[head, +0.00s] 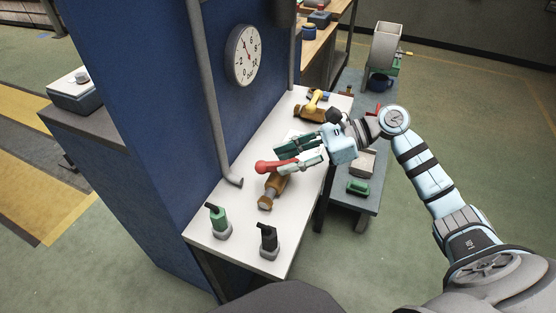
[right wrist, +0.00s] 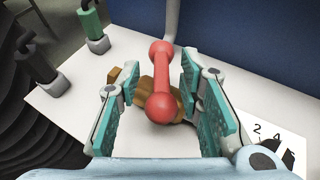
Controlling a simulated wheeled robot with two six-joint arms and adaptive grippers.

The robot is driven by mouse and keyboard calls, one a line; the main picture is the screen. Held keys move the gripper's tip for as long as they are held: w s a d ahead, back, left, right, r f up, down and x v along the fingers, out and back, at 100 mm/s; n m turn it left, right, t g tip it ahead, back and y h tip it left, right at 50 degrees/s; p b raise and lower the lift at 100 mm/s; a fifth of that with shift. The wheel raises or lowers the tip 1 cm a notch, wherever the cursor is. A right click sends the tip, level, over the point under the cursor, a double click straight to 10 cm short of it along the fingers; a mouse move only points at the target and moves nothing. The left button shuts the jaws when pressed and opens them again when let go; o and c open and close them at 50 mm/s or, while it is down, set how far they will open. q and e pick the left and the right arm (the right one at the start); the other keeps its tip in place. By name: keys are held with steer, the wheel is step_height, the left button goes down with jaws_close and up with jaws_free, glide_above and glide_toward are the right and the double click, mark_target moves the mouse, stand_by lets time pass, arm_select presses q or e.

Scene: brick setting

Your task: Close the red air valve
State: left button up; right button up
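The red air valve is on the white bench, with a red handle (head: 273,167) above a brown-gold body (head: 269,190). The handle lies crosswise over the body. In the right wrist view the red handle (right wrist: 160,78) is a bar with rounded ends, and the body (right wrist: 143,88) is partly hidden beneath it. My right gripper (head: 284,160) reaches in from the right at the handle. In the right wrist view its teal-padded fingers (right wrist: 159,92) stand apart on either side of the handle, with gaps showing. My left gripper is not in view.
A yellow-handled valve (head: 315,101) sits farther back on the bench (head: 213,190). Green (head: 218,220) and black (head: 268,241) handled items stand at the near end. A grey pipe (head: 207,100) runs down the blue wall beside a round gauge (head: 243,55).

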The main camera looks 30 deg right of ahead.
steer(key=shift+x, duration=1.4)
steer(key=shift+f, duration=0.1)
steer(key=shift+c, duration=0.2)
steer(key=shift+w, duration=0.1)
jaws_close()
steer(key=shift+s+m+t+h+p, duration=0.2)
steer(key=shift+m+t+h+p, duration=0.35)
steer(key=shift+m+t, duration=0.45)
steer(key=m+t+h+p, duration=0.1)
steer(key=p, duration=0.1)
steer(key=m+t+h+p, duration=0.1)
steer(key=m+t+p, duration=0.1)
steer(key=p, duration=0.1)
steer(key=shift+w+r+m, duration=0.1)
steer(key=shift+r+m, duration=0.2)
steer(key=shift+r, duration=0.05)
steer(key=shift+d+f+h, duration=0.1)
steer(key=shift+f+h, duration=0.05)
steer(key=shift+h, duration=0.1)
steer(key=shift+f, duration=0.1)
